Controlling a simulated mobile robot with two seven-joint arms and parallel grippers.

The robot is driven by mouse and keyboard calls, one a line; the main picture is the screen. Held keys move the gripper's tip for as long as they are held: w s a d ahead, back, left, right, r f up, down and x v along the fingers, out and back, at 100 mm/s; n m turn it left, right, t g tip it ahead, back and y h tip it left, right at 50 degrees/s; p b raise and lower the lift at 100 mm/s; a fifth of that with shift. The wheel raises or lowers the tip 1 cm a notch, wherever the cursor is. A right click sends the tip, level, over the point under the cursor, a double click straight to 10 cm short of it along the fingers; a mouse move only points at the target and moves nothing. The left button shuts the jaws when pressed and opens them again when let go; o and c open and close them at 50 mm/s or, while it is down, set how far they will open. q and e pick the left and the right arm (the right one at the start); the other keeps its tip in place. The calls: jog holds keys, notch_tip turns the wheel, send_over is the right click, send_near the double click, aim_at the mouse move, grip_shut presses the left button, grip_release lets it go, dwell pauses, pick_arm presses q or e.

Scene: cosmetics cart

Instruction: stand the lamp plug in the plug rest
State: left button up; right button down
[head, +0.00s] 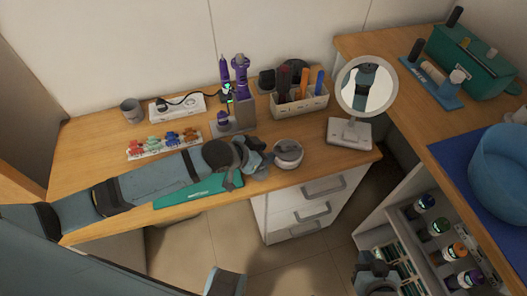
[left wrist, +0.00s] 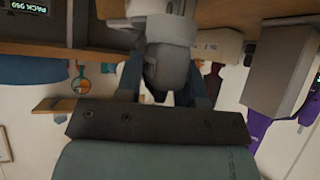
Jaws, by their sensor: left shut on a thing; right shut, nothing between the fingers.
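My left gripper (head: 259,163) reaches over the front of the wooden desk. In the left wrist view its fingers (left wrist: 170,88) are shut on a grey piece (left wrist: 170,70), seemingly the lamp plug. The plug is mostly hidden behind the gripper in the head view. A pale round cup-like piece (head: 288,158), possibly the plug rest, stands just right of the gripper. Whether the plug touches it I cannot tell. The ring mirror lamp (head: 340,134) stands further right. My right gripper (head: 374,272) is shut and empty at the lower right, by the drawer cart.
A purple tool stand (head: 236,122) and a brush box (head: 300,106) stand behind the gripper. A white power strip (head: 182,108), clip rack (head: 165,144) and grey cup (head: 131,111) are at the left. A teal flat case (head: 190,193) lies under my left arm.

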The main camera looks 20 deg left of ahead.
pick_arm(q)
jog(key=shift+r, duration=0.1)
jog(key=shift+p, duration=0.35)
jog(key=shift+m+h+p, duration=0.3)
jog(key=shift+m+p, duration=0.1)
jog(key=shift+p, duration=0.35)
dwell(0.9)
jog(key=shift+f+b, duration=0.3)
jog(key=shift+f, duration=0.55)
jog(key=shift+c, duration=0.2)
jog(key=shift+f, duration=0.1)
grip_shut()
jog(key=shift+f, duration=0.25)
jog(key=shift+r, duration=0.1)
